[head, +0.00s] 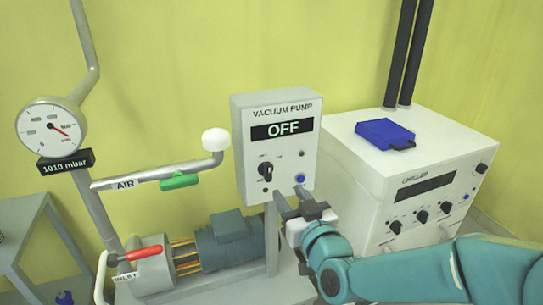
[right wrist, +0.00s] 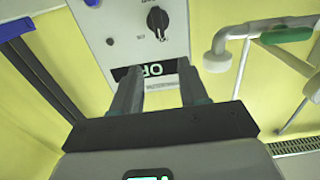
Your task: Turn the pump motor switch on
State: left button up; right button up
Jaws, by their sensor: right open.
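The vacuum pump control box (head: 250,110) is a pale grey panel on a post, with a display (head: 283,129) that reads OFF. A black rotary switch (head: 266,171) sits on its lower left; its small labels are too blurred to read surely. The switch also shows near the top of the right wrist view (right wrist: 157,20). My right gripper (head: 291,194) is open and empty, just in front of the panel's lower edge, right of and below the switch. Its two fingers (right wrist: 158,78) point toward the panel in the wrist view. My left gripper is not in view.
A blue button (head: 300,180) sits on the panel close above my right fingers. The pump motor (head: 225,240) stands below left. A white chiller (head: 370,175) with a blue box (head: 385,133) stands right. An air pipe (head: 150,176) with a green handle (head: 179,181) runs left.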

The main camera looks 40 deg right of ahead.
aim_at(269, 167)
jog(key=p+x, duration=0.1)
jog(key=x, duration=1)
jog(key=shift+w+p, duration=0.3)
jog(key=shift+p, duration=0.1)
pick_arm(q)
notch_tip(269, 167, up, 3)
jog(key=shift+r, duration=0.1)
pick_arm(e)
grip_shut()
